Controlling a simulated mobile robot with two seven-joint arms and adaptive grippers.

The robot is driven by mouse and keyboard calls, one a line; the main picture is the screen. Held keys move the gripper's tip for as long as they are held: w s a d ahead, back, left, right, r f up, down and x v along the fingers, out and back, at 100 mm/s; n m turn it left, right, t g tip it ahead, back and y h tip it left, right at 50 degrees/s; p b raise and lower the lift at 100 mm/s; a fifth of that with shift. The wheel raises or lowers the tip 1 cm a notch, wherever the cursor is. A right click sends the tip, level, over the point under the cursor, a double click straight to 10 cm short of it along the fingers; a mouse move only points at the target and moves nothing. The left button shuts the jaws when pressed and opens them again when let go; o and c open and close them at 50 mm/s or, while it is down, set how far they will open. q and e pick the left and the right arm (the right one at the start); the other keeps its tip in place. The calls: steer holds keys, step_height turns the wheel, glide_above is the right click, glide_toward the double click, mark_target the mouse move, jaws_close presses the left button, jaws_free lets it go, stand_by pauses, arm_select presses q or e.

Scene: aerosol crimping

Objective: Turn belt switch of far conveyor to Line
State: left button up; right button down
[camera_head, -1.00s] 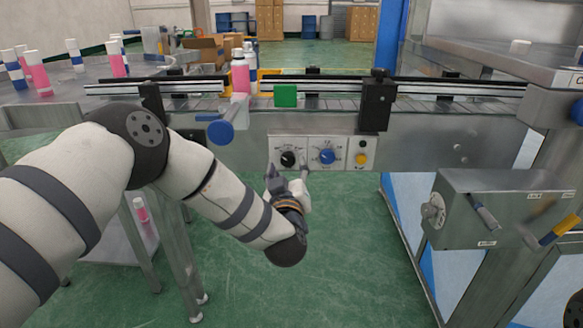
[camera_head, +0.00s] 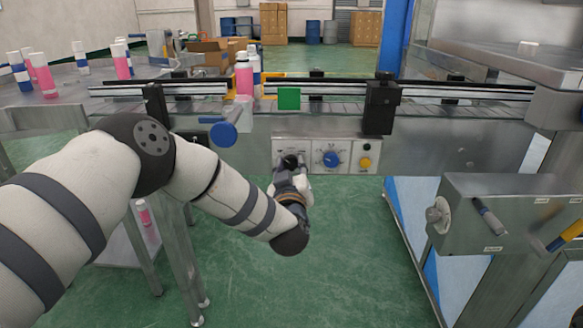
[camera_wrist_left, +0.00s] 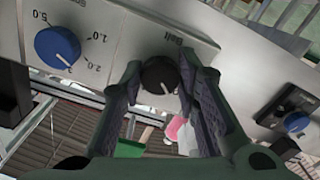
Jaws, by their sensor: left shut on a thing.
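The belt switch (camera_wrist_left: 159,76) is a round black knob with a pale pointer line, on the light control panel (camera_head: 312,147) at the front of the conveyor (camera_head: 430,108). In the left wrist view the word "Belt" shows beside it. My left gripper (camera_head: 290,168) reaches up to the panel from below. In the left wrist view its two fingers (camera_wrist_left: 161,84) stand on either side of the black knob and are shut on it. In the head view the gripper partly hides the knob. My right gripper is not in view.
A blue dial (camera_head: 332,159) with numbers sits right of the switch, then a yellow button (camera_head: 365,163). A blue round handle (camera_head: 223,134) sticks out to the left. A steel box with levers (camera_head: 505,213) stands at the right. Bottles (camera_head: 244,77) stand on the conveyor.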

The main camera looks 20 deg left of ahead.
arm_select(q)
steer(key=shift+r, duration=0.1)
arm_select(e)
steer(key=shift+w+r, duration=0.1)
arm_select(q)
steer(key=shift+m+p, duration=0.35)
steer(key=shift+m, duration=1.75)
steer(key=shift+m+p, duration=0.35)
steer(key=shift+m, duration=0.85)
steer(key=shift+a+f+m, duration=0.1)
steer(key=shift+f+m, duration=0.1)
steer(key=shift+m, duration=1.2)
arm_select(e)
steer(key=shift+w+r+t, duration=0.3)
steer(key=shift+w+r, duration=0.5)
arm_select(q)
steer(key=o, duration=1.2)
steer(key=shift+c, duration=0.2)
